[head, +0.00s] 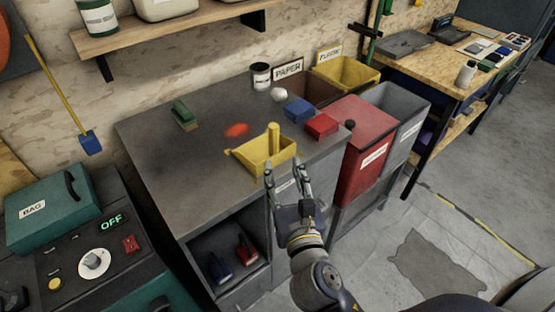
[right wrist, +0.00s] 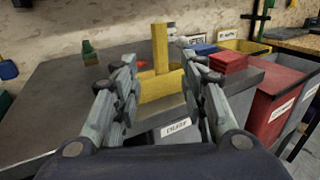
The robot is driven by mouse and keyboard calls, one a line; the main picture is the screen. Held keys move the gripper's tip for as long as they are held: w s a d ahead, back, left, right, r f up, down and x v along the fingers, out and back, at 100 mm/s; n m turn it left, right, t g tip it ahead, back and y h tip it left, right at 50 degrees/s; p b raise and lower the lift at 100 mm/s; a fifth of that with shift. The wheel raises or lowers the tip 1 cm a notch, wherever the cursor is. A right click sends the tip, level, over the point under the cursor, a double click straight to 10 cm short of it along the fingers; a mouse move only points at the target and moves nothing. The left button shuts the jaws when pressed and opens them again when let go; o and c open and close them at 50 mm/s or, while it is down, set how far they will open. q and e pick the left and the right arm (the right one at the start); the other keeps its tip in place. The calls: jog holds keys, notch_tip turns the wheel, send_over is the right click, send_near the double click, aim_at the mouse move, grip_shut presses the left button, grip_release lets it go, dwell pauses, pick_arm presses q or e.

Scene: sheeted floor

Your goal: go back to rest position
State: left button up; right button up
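My right gripper (head: 286,174) is raised in front of the grey workbench (head: 185,165). Its fingers are apart with nothing between them. They also show spread in the right wrist view (right wrist: 162,92). Beyond the fingertips a yellow dustpan-like scoop (head: 262,155) with an upright handle sits at the bench's front edge. In the right wrist view the scoop (right wrist: 160,88) appears between the fingers, farther off. I cannot tell the exact gap. My left gripper is not in view.
On the bench are a green brush (head: 184,116), a red patch (head: 236,130), a blue block (head: 299,110), a red block (head: 321,126) and a can (head: 261,76). Bins, including a red one (head: 368,140), stand right. A control box (head: 95,255) stands left. Floor at right is open.

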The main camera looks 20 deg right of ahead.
jog(key=s+d+f+m+g+h, duration=0.1)
jog(key=s+d+f+m+g, duration=0.2)
jog(key=f+m, duration=0.4)
jog(key=s+d+f+m+g, duration=0.3)
jog(key=d+f+m+g, duration=0.1)
jog(key=m, duration=0.5)
jog(key=s+a+f+m+g+y, duration=0.25)
jog(key=s+f+m+g, duration=0.55)
jog(key=s+m, duration=0.7)
notch_tip(320, 180, down, 28)
jog(key=s+m, duration=0.1)
jog(key=s+d+f+g, duration=0.1)
jog(key=s+d+f, duration=0.2)
jog(key=s+f, duration=1.2)
jog(key=shift+s+d+f+g+y, duration=0.15)
jog(key=shift+s+f+g+y, duration=0.2)
jog(key=shift+s, duration=0.6)
